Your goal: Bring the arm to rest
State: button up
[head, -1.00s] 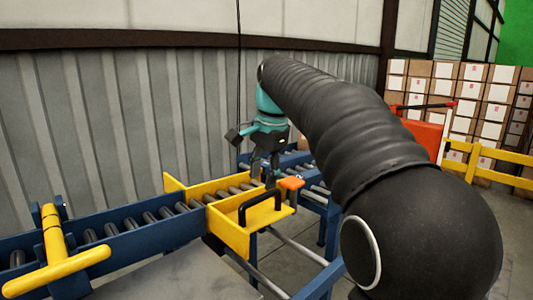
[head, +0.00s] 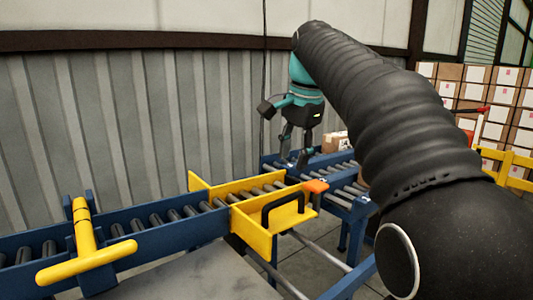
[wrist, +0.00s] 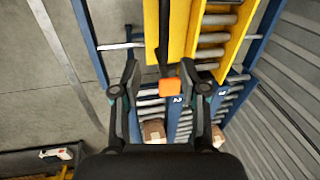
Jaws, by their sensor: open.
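My gripper (head: 295,150) hangs pointing down from my black-sleeved arm, above the roller conveyor near the yellow gate. In the wrist view my gripper (wrist: 168,100) has its two dark fingers spread wide apart, with nothing between the tips. The yellow gate (head: 258,238) with its black handle and orange knob (head: 315,186) stands across the conveyor, just left of and below the gripper. In the wrist view the orange knob (wrist: 167,86) shows below, between the fingers; the gripper looks clear of it.
The blue roller conveyor (head: 190,235) runs along the corrugated wall, with a yellow T-shaped bar (head: 85,245) at left. A carton (head: 334,142) sits on the far rollers. Stacked cartons (head: 500,100) and a yellow rail (head: 518,165) stand at right. Two cartons show in the wrist view (wrist: 153,130).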

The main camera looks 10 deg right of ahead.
jog(key=s+d+f+n+t+h, duration=0.1)
jog(key=s+f+n, duration=1)
jog(key=s+f, duration=1.2)
jog(key=shift+s+d+f+t, duration=0.15)
jog(key=shift+s+d+t, duration=0.55)
jog(key=shift+s+t, duration=0.45)
